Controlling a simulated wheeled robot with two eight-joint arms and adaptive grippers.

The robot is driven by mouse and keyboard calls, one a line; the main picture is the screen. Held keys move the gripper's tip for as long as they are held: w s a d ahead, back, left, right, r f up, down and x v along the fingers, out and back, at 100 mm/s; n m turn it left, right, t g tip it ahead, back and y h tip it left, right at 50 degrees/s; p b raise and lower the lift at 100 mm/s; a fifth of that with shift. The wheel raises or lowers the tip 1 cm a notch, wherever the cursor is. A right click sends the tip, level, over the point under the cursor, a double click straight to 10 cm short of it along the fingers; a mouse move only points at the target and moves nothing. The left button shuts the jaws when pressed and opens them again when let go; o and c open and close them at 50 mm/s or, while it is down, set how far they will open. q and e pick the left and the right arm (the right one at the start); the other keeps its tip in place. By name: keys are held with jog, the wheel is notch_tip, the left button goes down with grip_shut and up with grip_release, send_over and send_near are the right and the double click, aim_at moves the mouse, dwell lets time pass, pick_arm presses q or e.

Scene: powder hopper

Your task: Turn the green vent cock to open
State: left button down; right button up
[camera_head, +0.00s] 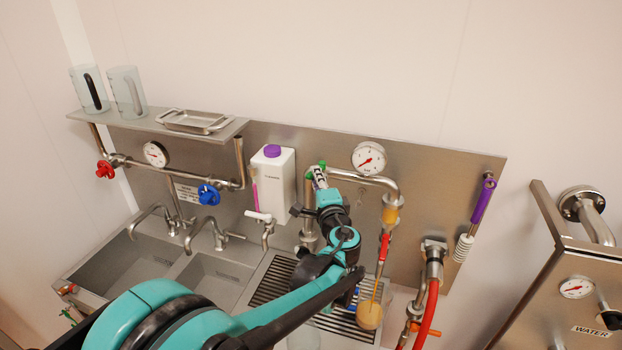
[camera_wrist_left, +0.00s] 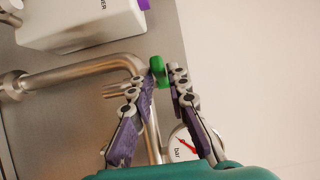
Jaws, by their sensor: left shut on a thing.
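The green vent cock (camera_wrist_left: 158,71) sits at the bend of a steel pipe (camera_wrist_left: 85,72) in the left wrist view. In the head view a little of its green (camera_head: 322,164) shows beside my left gripper (camera_head: 317,176). In the left wrist view the two fingers of my left gripper (camera_wrist_left: 163,82) lie on either side of the green handle and are shut on it near their tips. In the head view my arm and gripper hide part of the pipe below. My right gripper is not in view.
A white dispenser with a purple cap (camera_head: 273,175) hangs just left of the gripper. A pressure gauge (camera_head: 369,158) sits close on the right. A red-handled valve (camera_head: 384,247) hangs lower right. Sinks and taps (camera_head: 206,230) lie left.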

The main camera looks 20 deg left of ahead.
pick_arm(q)
jog(key=c, duration=1.5)
grip_release()
jog(key=shift+w+d, duration=0.1)
jog(key=shift+d, duration=0.2)
jog(key=shift+o, duration=0.3)
jog(key=shift+w, duration=0.1)
jog(key=s+p, duration=0.1)
jog(key=s, duration=0.8)
jog(key=shift+s+d, duration=0.1)
jog(key=shift+c, duration=0.2)
